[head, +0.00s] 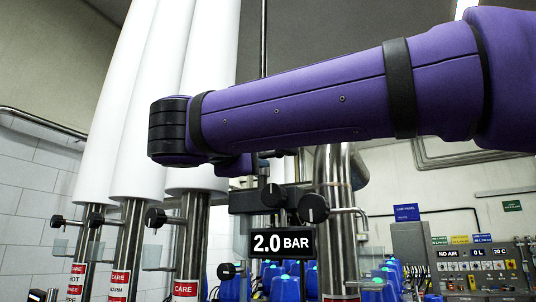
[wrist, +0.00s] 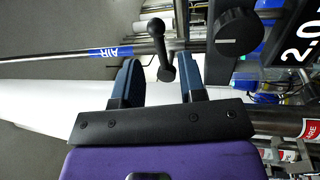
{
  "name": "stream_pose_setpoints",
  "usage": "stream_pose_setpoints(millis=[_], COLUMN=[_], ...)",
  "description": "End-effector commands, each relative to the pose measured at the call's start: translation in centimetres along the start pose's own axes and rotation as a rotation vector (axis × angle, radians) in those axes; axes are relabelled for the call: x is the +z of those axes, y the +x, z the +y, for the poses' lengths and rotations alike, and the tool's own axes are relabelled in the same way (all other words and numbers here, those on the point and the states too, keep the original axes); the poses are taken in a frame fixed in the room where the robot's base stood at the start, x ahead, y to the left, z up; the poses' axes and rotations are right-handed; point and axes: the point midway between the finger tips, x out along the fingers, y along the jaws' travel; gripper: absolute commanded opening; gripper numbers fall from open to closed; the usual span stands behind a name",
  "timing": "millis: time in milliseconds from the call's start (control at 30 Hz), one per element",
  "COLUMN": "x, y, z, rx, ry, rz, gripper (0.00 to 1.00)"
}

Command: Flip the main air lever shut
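The main air pipe, with a blue AIR label (wrist: 110,52), crosses the wrist view from the left. A black lever (wrist: 166,55) with a rounded end sits where this pipe meets the fittings. My gripper (wrist: 161,62) is open, one blue-grey finger on each side of the lever. The lever's rounded end lies between the fingers, with gaps visible on both sides; I see no clear contact. In the head view my purple arm hides the fingers, and I cannot make out the lever surely.
A round black knob with a white mark (wrist: 238,32) is close to the right finger. The 2.0 BAR display (head: 282,243) hangs below my arm. White-wrapped pipes with red CARE labels (head: 120,277) stand left.

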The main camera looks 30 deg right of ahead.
Motion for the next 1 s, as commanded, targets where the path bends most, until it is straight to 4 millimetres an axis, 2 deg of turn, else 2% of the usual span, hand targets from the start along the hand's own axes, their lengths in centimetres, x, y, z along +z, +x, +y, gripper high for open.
stream_pose_setpoints(millis=[100, 300, 1000], x=[0.0, 0.0, 0.0], y=[-2.0, -3.9, -4.2], z=[-0.1, -0.1, -0.1], rx=[-0.001, -0.001, -0.001], ry=[-0.001, -0.001, -0.001], rz=[0.002, -0.001, 0.000], gripper=[0.38, 0.38, 0.38])
